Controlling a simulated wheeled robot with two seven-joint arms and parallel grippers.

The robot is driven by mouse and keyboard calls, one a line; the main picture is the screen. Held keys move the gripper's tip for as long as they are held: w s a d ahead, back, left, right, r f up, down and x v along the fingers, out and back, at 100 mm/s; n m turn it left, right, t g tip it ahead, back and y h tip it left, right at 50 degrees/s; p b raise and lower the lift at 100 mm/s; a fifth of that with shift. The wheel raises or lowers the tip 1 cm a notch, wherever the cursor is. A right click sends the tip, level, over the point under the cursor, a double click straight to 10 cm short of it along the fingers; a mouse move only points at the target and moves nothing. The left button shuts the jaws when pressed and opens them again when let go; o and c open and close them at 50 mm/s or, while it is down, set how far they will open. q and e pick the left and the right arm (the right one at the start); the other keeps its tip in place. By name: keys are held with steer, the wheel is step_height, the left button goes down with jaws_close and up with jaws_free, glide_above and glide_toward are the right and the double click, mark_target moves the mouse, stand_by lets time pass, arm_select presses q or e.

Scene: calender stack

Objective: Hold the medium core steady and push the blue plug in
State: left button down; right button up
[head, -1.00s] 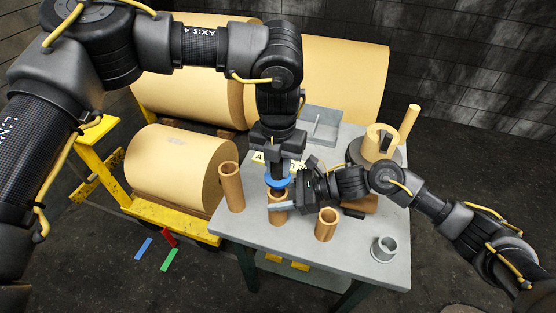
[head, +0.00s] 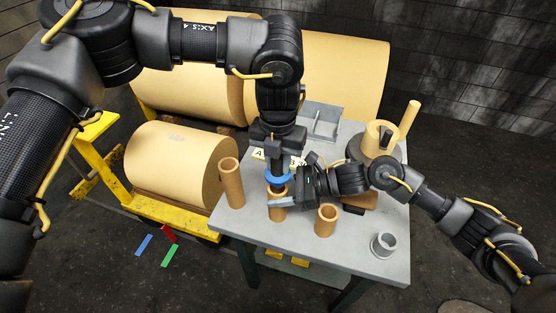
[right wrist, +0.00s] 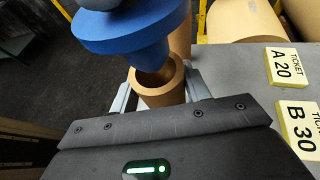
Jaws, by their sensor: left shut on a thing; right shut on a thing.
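The medium core (head: 277,212), a brown cardboard tube, stands upright near the front of the table, between a taller and a shorter core. My right gripper (head: 283,202) is shut on it from the right; its fingers also flank the core (right wrist: 160,92) in the right wrist view. The blue plug (head: 279,176), a wide disc with a tapered nose, is in my left gripper (head: 278,165), which is shut on it from above. In the right wrist view the plug (right wrist: 135,30) hangs over the core's open mouth, its nose close to the rim. Whether they touch is unclear.
The taller core (head: 232,185) stands close on the left, the shorter core (head: 326,222) close on the right. A grey ring (head: 383,245) sits at the table's right front corner. Ticket cards (right wrist: 290,66) lie near the core.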

mark_target(279, 171)
arm_select(q)
steer(key=shift+f, duration=2.55)
steer(key=c, duration=0.8)
jaws_free()
steer(key=shift+o, duration=0.2)
steer(key=shift+r, duration=0.15)
steer(key=shift+d+r, duration=0.1)
steer(key=shift+r, duration=3.3)
